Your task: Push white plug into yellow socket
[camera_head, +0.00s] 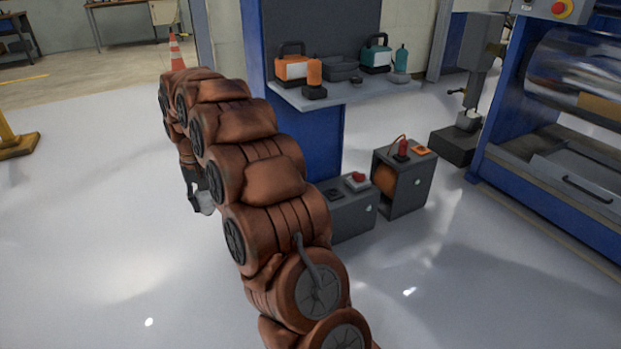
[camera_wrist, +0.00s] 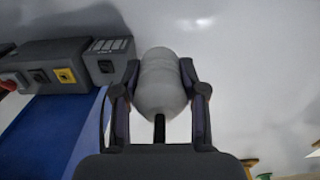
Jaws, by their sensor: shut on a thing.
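My gripper (camera_wrist: 160,66) is shut on the rounded white plug (camera_wrist: 161,92), with a finger on each side and a short black stem below the plug. In the head view my gripper (camera_head: 191,187) is partly behind my arm at left, with the plug (camera_head: 204,204) showing pale at its tip, in the air over the floor. The yellow socket (camera_wrist: 65,75) is a small square with a dark centre on a dark grey box, left of my gripper in the wrist view and apart from the plug. I cannot surely identify it in the head view.
Two grey boxes (camera_head: 352,217) (camera_head: 411,187) stand beside the blue column (camera_head: 302,130). A shelf (camera_head: 345,94) above holds orange and teal items. A blue roller machine (camera_head: 550,200) stands at right.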

